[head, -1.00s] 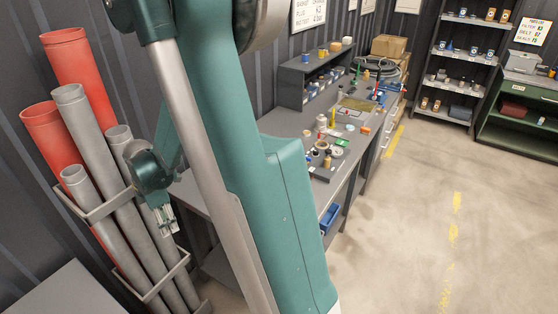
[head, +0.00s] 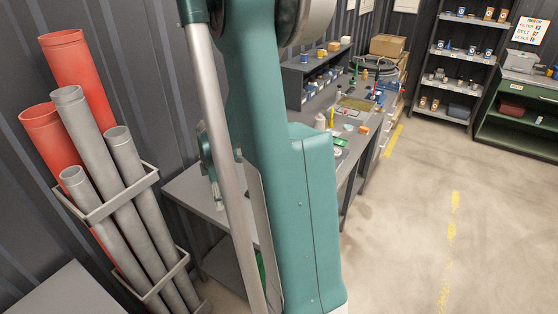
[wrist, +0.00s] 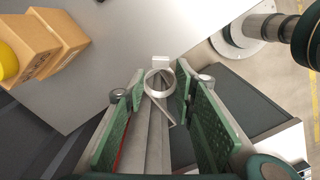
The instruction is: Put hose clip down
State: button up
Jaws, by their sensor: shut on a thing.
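The hose clip (wrist: 160,84) is a pale metal ring with a small block on its rim, in the middle of the wrist view. My gripper (wrist: 162,86) has its green-padded fingers on both sides of the clip and is shut on it. In the head view my gripper (head: 214,190) is small and partly hidden behind my arm, in line with the near left end of the grey workbench (head: 190,196). The clip cannot be made out there. The wrist view shows a bare grey surface (wrist: 120,50) beyond the clip; I cannot tell the height above it.
Cardboard boxes (wrist: 45,45) with a yellow thing stand at left in the wrist view. A rack (head: 150,180) of red and grey pipes stands left of the bench. Bottles and small parts crowd the far bench; its near left end looks bare. Shelving (head: 455,70) stands behind.

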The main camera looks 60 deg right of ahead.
jog(key=m, duration=0.2)
send_over(249, 215)
jog(key=shift+w, duration=0.1)
dwell(0.3)
jog(key=shift+f, duration=2.85)
jog(key=shift+f, duration=0.1)
jog(key=shift+f, duration=2)
jog(key=shift+f+b, duration=0.15)
jog(key=shift+b, duration=0.15)
jog(key=o, duration=0.8)
jog(key=shift+c, duration=0.2)
